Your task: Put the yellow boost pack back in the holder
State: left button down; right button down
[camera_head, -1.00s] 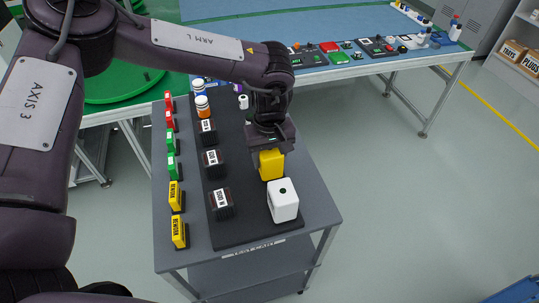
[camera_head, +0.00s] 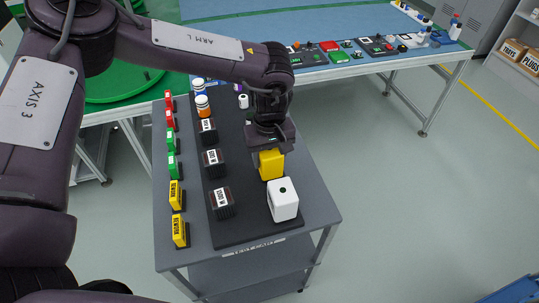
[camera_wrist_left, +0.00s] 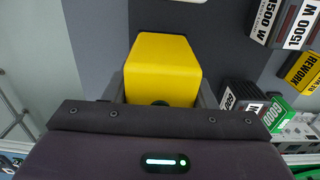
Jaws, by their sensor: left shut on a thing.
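The yellow boost pack (camera_head: 271,165) is a yellow block at the right side of the dark mat (camera_head: 240,175) on the test cart. It also shows in the left wrist view (camera_wrist_left: 162,68). My left gripper (camera_head: 270,152) is above it with its jaws shut on the pack, one finger on each side. The gripper hides the pack's far part and any holder around it. Whether the pack's underside touches the mat cannot be told. My right gripper is not in view.
A white block (camera_head: 284,200) with a dark hole stands just in front of the pack. Several black labelled blocks (camera_head: 221,203) line the mat's left, with red, green and yellow tags (camera_head: 180,231) along the cart's left edge. Small bottles (camera_head: 202,106) stand at the back.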

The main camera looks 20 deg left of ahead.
pick_arm(q)
jog(key=shift+f, duration=0.3)
jog(key=shift+f+b, duration=0.65)
jog(key=shift+f, duration=0.25)
dwell(0.4)
jog(key=c, duration=0.7)
grip_release()
jog(key=shift+o, duration=0.9)
jog(key=shift+s+f, duration=0.1)
jog(key=shift+r, duration=0.35)
notch_tip(320, 180, up, 7)
jog(key=shift+r+b, duration=0.15)
jog(key=shift+b, duration=0.6)
